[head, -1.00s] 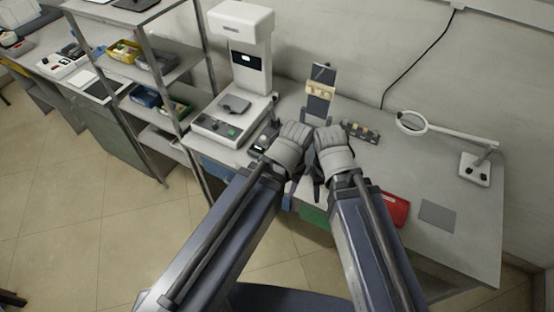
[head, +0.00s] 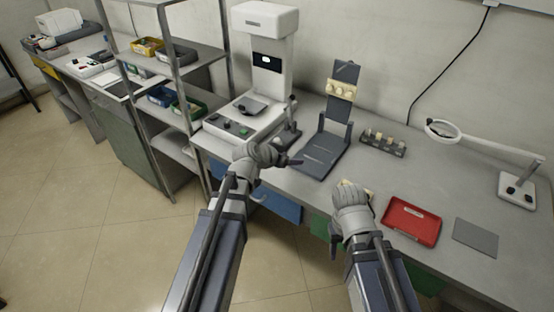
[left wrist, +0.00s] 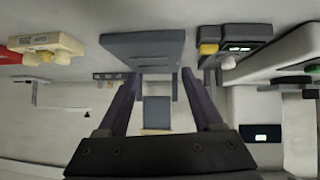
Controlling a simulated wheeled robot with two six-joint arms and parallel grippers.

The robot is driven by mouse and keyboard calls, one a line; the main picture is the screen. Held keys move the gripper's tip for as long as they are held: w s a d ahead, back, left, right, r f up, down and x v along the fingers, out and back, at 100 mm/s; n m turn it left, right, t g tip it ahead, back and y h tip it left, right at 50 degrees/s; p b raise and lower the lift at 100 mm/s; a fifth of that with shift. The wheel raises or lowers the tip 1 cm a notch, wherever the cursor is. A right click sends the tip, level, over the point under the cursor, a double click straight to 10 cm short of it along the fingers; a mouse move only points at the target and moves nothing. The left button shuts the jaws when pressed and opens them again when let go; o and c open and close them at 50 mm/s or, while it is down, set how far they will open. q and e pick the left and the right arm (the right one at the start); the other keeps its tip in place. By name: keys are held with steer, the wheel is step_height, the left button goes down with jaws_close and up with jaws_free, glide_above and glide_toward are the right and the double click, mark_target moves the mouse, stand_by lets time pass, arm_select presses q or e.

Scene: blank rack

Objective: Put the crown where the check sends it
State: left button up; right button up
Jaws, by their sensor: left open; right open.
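I cannot pick out the crown for certain. A cream block (head: 356,186) lies at the table's front, partly hidden behind my right gripper (head: 349,205). In the left wrist view the cream block (left wrist: 47,42) shows small pale knobs. My left gripper (head: 294,159) is open and empty, above the table's front edge, left of a dark stand. Its parted fingers also show in the left wrist view (left wrist: 161,82). The dark stand (head: 318,158) has a flat base and an upright panel with a cream piece (head: 341,90) on it. My right gripper is open; its fingertips are mostly hidden.
A white machine (head: 240,122) with a column stands behind left, a small gauge (head: 287,134) beside it. A rack of small pieces (head: 383,144), a red tray (head: 411,222), a grey mat (head: 476,238) and a ring magnifier (head: 441,132) are to the right. Shelving (head: 191,57) stands left.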

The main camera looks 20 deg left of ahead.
mark_target(276, 140)
arm_select(q)
steer(key=w+a+t+b, duration=0.1)
steer(key=a, duration=0.2)
steer(key=w+a+n+t+y+b, duration=0.1)
steer(key=w+a, duration=0.1)
steer(key=a, duration=0.1)
steer(key=w+a+f+t+b, duration=0.1)
steer(key=a, duration=0.2)
steer(key=shift+w+a+y+b, duration=0.1)
steer(key=shift+w+y+b, duration=0.15)
steer(key=shift+y+b, duration=0.1)
steer(key=shift+w+a+r+n+t, duration=0.1)
steer(key=shift+a+r+n+t, duration=0.05)
steer(key=shift+a+n+t, duration=0.2)
steer(key=shift+f+b+x, duration=0.1)
steer(key=shift+b+x, duration=0.75)
steer(key=shift+x, duration=1.1)
steer(key=shift+f+b+x, duration=0.15)
steer(key=shift+b+x, duration=0.65)
steer(key=shift+x, duration=1.2)
steer(key=shift+r, duration=0.15)
arm_select(e)
step_height(276, 140, down, 9)
arm_select(q)
steer(key=shift+c, duration=0.4)
jaws_close()
